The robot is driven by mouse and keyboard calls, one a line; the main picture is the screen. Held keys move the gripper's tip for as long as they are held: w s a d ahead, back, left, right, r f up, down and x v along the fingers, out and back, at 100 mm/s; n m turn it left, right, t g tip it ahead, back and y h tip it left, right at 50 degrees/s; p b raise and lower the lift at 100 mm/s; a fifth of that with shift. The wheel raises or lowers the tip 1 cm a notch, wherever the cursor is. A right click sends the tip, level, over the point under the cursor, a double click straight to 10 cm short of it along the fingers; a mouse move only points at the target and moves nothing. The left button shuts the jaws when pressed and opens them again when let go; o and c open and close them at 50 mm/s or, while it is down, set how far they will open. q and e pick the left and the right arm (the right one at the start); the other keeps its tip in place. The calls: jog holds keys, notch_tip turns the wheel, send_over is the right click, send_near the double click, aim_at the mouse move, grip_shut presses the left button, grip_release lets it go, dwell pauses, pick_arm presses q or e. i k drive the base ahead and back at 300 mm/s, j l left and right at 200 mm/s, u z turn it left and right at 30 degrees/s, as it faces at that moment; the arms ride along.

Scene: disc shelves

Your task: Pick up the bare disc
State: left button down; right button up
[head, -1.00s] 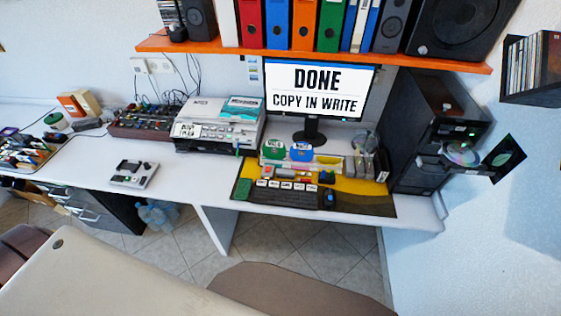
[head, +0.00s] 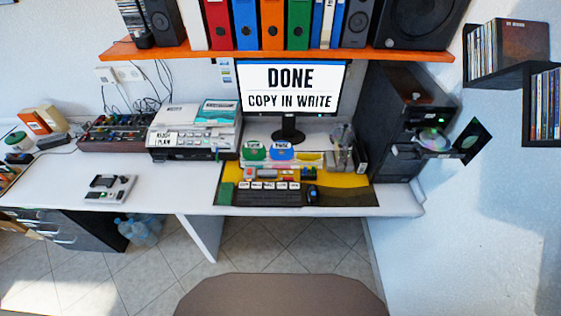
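A shiny bare disc (head: 434,139) shows at the front of the black computer tower (head: 393,125), on the right of the desk. It seems to lie on a tray sticking out of the tower. A thin dark square panel (head: 471,140) with a small coloured mark stands just to the right of the disc. I cannot tell what the panel is. Neither of my grippers is in view.
The monitor (head: 288,90) reads "DONE COPY IN WRITE". A keyboard (head: 266,194) lies on the desk mat. A brown rounded chair-like shape (head: 280,296) is at the bottom. Wall racks with disc cases (head: 508,50) are at the right. Tiled floor shows in front.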

aim_at(423, 135)
jog(key=i+j+z, duration=0.1)
jog(key=z, duration=0.25)
jog(key=j+z, duration=0.2)
jog(key=z, duration=0.15)
